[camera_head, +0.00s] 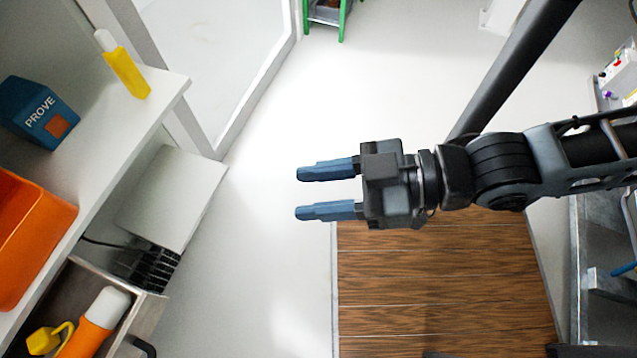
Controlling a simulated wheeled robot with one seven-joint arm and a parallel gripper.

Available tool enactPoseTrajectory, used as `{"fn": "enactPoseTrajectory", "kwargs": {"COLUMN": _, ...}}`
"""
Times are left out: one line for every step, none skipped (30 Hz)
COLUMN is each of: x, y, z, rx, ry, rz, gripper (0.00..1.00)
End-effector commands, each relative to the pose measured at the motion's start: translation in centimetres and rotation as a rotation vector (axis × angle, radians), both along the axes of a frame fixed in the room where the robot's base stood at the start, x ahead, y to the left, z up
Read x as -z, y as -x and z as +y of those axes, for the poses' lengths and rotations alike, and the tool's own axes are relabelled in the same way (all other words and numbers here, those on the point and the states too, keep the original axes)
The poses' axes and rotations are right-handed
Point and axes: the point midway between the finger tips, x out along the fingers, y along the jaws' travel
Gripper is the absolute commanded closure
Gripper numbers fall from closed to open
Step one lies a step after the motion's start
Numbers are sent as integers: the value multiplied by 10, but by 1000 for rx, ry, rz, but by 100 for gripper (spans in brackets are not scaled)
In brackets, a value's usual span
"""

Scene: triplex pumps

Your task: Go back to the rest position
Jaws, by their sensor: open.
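My gripper (305,193) is in the middle of the view, its two blue fingers pointing left. The fingers are apart with nothing between them. It hangs over the white floor (270,270), clear of the shelf at the left. My arm reaches in from the right edge and is stretched out nearly level across the picture.
A white shelf (140,115) at the left holds a blue PROVE box (38,112), a yellow bottle (124,70) and an orange bin (28,240). Below is an open drawer (148,308) with an orange bottle (95,320). A brown wooden panel (440,290) lies below my arm.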

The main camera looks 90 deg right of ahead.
Motion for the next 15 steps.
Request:
{"fn": "enactPoseTrajectory", "kwargs": {"x": 0, "y": 0, "z": 0, "rx": 0, "ry": -1, "rz": 0, "gripper": 56}}
{"fn": "enactPoseTrajectory", "kwargs": {"x": 0, "y": 0, "z": 0, "rx": 0, "ry": -1, "rz": 0, "gripper": 56}}
{"fn": "enactPoseTrajectory", "kwargs": {"x": 0, "y": 0, "z": 0, "rx": 1, "ry": -2, "rz": 0, "gripper": 56}}
{"fn": "enactPoseTrajectory", "kwargs": {"x": -1, "y": 0, "z": 0, "rx": 1, "ry": -2, "rz": 0, "gripper": 56}}
{"fn": "enactPoseTrajectory", "kwargs": {"x": -3, "y": 0, "z": 0, "rx": 0, "ry": -3, "rz": 0, "gripper": 56}}
{"fn": "enactPoseTrajectory", "kwargs": {"x": -6, "y": 0, "z": 0, "rx": 0, "ry": -3, "rz": 0, "gripper": 56}}
{"fn": "enactPoseTrajectory", "kwargs": {"x": -9, "y": 0, "z": 0, "rx": 0, "ry": -3, "rz": 0, "gripper": 56}}
{"fn": "enactPoseTrajectory", "kwargs": {"x": -13, "y": 0, "z": 0, "rx": 0, "ry": -4, "rz": 0, "gripper": 56}}
{"fn": "enactPoseTrajectory", "kwargs": {"x": -20, "y": 0, "z": 0, "rx": 0, "ry": -4, "rz": 0, "gripper": 56}}
{"fn": "enactPoseTrajectory", "kwargs": {"x": -26, "y": 0, "z": 0, "rx": 0, "ry": -4, "rz": 0, "gripper": 56}}
{"fn": "enactPoseTrajectory", "kwargs": {"x": -32, "y": 0, "z": 0, "rx": 0, "ry": -4, "rz": 0, "gripper": 56}}
{"fn": "enactPoseTrajectory", "kwargs": {"x": -41, "y": 0, "z": 0, "rx": 0, "ry": -4, "rz": 0, "gripper": 56}}
{"fn": "enactPoseTrajectory", "kwargs": {"x": -48, "y": 0, "z": 0, "rx": 0, "ry": -5, "rz": 0, "gripper": 56}}
{"fn": "enactPoseTrajectory", "kwargs": {"x": -55, "y": 0, "z": 0, "rx": 0, "ry": -5, "rz": 0, "gripper": 56}}
{"fn": "enactPoseTrajectory", "kwargs": {"x": -63, "y": 0, "z": 0, "rx": 0, "ry": -5, "rz": 0, "gripper": 56}}
